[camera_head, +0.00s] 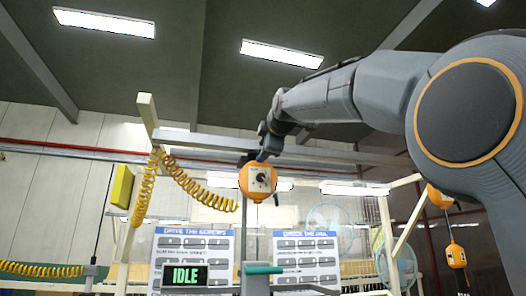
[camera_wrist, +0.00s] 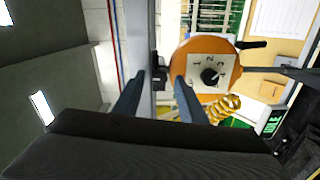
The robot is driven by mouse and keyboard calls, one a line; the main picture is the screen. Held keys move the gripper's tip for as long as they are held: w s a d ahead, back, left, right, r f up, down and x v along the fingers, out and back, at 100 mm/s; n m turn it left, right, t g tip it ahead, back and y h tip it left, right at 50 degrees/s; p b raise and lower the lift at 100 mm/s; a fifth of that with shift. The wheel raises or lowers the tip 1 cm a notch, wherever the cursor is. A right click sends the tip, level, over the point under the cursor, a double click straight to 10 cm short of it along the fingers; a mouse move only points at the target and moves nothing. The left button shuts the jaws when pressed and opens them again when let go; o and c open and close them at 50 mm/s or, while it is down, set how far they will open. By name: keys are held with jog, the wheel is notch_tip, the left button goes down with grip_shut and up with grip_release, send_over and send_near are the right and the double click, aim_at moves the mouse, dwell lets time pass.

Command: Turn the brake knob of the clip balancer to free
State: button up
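An orange balancer (camera_head: 246,182) hangs from the overhead beam near the middle of the head view. Its pale square plate carries a round black knob (camera_head: 261,177). The wrist view shows the same balancer (camera_wrist: 229,83) right of my fingers, with the knob (camera_wrist: 210,76) and printed numbers around it. I cannot tell which mark the knob points to. My gripper (camera_head: 264,154) is at the top of the balancer in the head view. In the wrist view my gripper (camera_wrist: 160,78) is open, with a clear gap between the fingers. The knob lies outside that gap.
A beam (camera_head: 290,157) runs above the balancer. A coiled yellow hose (camera_head: 196,187) hangs at its left. Two instruction boards (camera_head: 193,257) and a sign reading IDLE (camera_head: 185,276) are below. Other orange balancers (camera_head: 456,256) hang at the right.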

jog(key=b+v, duration=0.3)
jog(key=v, duration=0.4)
jog(key=shift+s, duration=0.2)
dwell(0.4)
